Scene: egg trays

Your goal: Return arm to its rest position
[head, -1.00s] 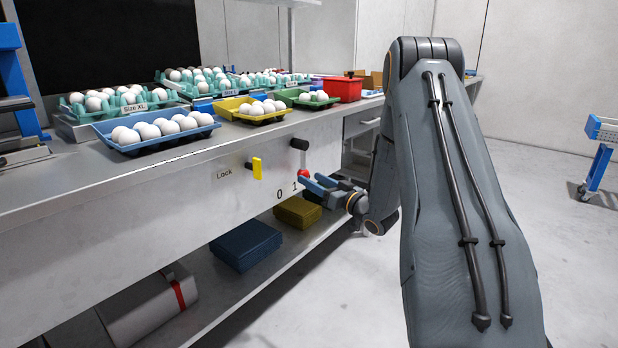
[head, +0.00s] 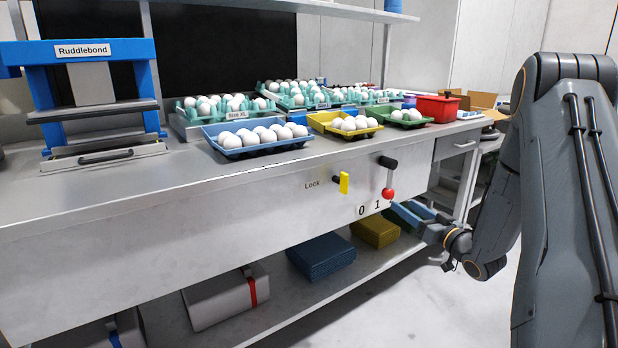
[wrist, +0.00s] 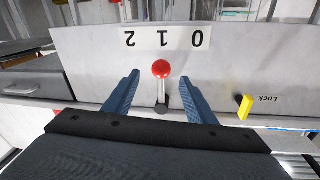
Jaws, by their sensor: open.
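My gripper (head: 411,214) is at the bench front, just right of and below the red-knobbed lever (head: 388,193). In the wrist view its two blue fingers (wrist: 162,98) are apart, with the red knob (wrist: 161,69) and its metal stem showing between them. I cannot tell whether either finger touches the lever. The lever stands by a scale marked 0, 1 and 2, which shows upside down in the wrist view. My arm is bent and reaches forward from the right of the head view.
A yellow lock handle (head: 344,183) is left of the lever. The bench (head: 120,205) carries a blue egg tray (head: 235,152), a yellow egg tray (head: 318,124), a red box (head: 437,107) and a blue press (head: 48,95).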

